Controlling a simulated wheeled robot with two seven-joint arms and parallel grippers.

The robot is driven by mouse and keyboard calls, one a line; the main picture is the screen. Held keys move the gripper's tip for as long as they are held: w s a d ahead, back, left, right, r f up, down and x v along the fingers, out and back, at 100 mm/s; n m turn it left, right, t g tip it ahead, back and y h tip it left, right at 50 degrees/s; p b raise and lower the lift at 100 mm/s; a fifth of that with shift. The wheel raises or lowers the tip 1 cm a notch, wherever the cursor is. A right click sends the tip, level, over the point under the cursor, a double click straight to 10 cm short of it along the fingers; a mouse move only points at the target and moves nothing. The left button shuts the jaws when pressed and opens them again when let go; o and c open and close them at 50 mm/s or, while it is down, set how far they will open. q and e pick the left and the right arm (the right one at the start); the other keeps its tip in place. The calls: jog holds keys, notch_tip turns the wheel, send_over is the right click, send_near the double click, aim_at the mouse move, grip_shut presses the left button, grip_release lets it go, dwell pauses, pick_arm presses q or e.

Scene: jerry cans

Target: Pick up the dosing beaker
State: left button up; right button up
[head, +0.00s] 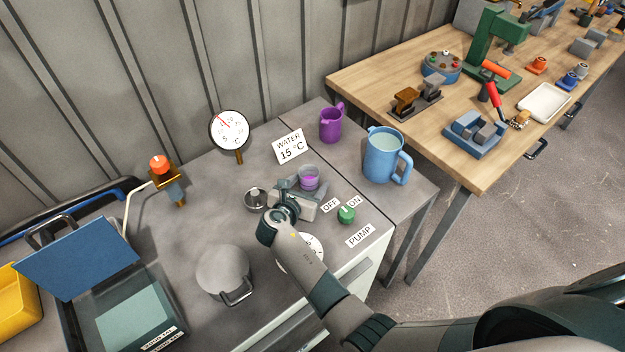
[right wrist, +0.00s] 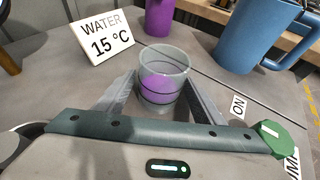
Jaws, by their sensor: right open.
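The dosing beaker (head: 309,178) is a small clear cup with dark rings and purple in it, upright on the grey bench. In the right wrist view the beaker (right wrist: 163,72) stands at the centre, between the two fingers. My right gripper (head: 303,187) is open, with one finger on each side of the beaker; it also shows in the right wrist view (right wrist: 160,88). I cannot tell whether either finger touches it. The gripper hides part of the bench around the beaker. My left gripper is not in view.
Behind the beaker stand a purple jug (head: 330,123), a blue jug (head: 382,157) with pale liquid and a "WATER 15 °C" sign (head: 290,146). A green pump knob (head: 346,214) is close on the right. A grey pot (head: 222,273) and a small metal lid (head: 256,199) are left.

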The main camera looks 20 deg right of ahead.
jog(key=shift+a, duration=0.1)
jog(key=c, duration=0.9)
jog(key=shift+c, duration=1.4)
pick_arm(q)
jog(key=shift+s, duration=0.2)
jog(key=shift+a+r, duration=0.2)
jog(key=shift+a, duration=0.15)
pick_arm(e)
jog(key=shift+r, duration=0.2)
